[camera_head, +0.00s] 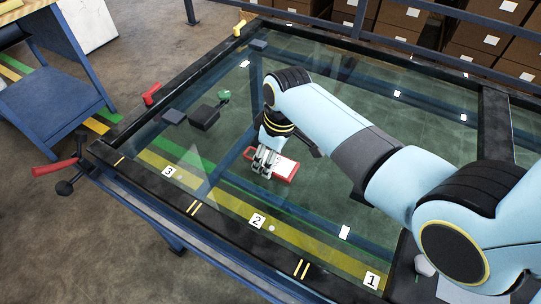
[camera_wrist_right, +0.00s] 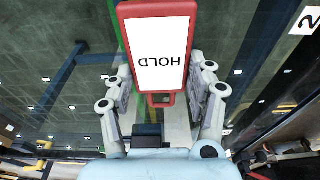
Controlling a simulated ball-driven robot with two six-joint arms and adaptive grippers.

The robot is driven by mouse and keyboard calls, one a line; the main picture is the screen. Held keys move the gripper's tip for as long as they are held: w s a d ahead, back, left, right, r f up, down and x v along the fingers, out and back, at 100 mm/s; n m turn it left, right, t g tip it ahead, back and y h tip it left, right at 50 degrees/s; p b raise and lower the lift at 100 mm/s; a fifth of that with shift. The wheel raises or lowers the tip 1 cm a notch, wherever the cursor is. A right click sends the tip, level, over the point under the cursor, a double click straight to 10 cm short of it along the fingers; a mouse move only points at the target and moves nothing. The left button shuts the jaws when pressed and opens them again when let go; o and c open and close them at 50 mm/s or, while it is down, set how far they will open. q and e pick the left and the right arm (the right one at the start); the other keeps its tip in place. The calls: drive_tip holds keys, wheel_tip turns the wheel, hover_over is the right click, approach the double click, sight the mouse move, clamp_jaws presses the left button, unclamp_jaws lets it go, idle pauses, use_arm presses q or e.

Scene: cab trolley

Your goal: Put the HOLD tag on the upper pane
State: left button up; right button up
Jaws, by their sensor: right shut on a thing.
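The HOLD tag (camera_head: 285,169) has a red frame and a white face. In the right wrist view the tag (camera_wrist_right: 162,58) shows its lettering upside down. My right gripper (camera_head: 264,163) is shut on the tag's near end, with a finger on each side in the right wrist view (camera_wrist_right: 160,100). The tag is over the upper pane (camera_head: 225,150), a large clear glass sheet in a dark frame. I cannot tell whether the tag touches the glass. My left gripper is not in view.
A yellow strip has labels 3 (camera_head: 169,172), 2 (camera_head: 258,220) and 1 (camera_head: 372,280). A black block (camera_head: 204,117) and a green piece (camera_head: 224,95) are at the left. Shelved boxes (camera_head: 403,15) stand behind. Glass near label 2 looks clear.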

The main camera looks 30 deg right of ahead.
sight(277, 164)
drive_tip(key=o, duration=1.1)
drive_tip(key=shift+o, duration=0.2)
wheel_tip(277, 164, up, 12)
drive_tip(key=s+d+p, duration=0.1)
drive_tip(key=shift+s, duration=0.3)
